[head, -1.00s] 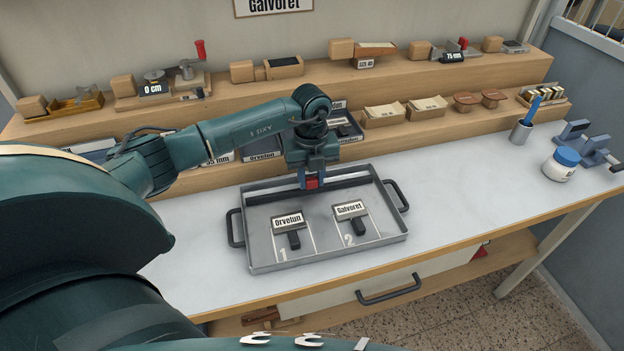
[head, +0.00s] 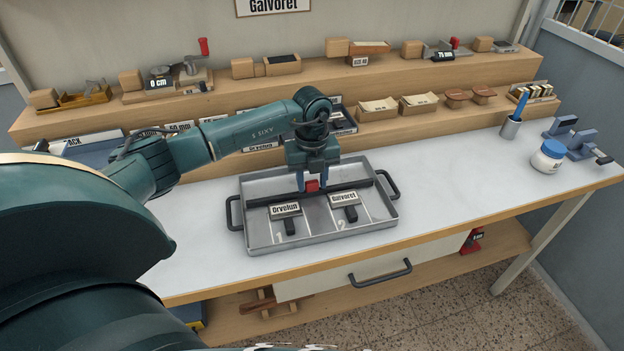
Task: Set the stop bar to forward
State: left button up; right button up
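The stop bar (head: 350,186) is a dark bar lying across the grey metal tray (head: 380,232), away from the back wall and just behind the two stamps. A red block (head: 312,186) sits at the middle of the bar. My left gripper (head: 312,184) points down over the bar, its fingers apart on either side of the red block. The fingers look open, with small gaps beside the block. Stamps labelled Orvelun (head: 285,211) and Galvoret (head: 344,199) lie in tray spaces 1 and 2. My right gripper is out of view.
A stepped wooden shelf (head: 225,92) with blocks, tools and labelled boxes runs behind the tray. A pen cup (head: 510,128), a blue-lidded jar (head: 548,157) and a blue-grey device (head: 570,137) stand at the right. The white tabletop (head: 450,180) right of the tray is clear.

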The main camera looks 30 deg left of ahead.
aim_at(313, 182)
pick_arm(q)
jog(key=shift+o, duration=1.3)
notch_tip(313, 182, up, 13)
jog(key=b, duration=0.1)
jog(key=shift+d, duration=0.1)
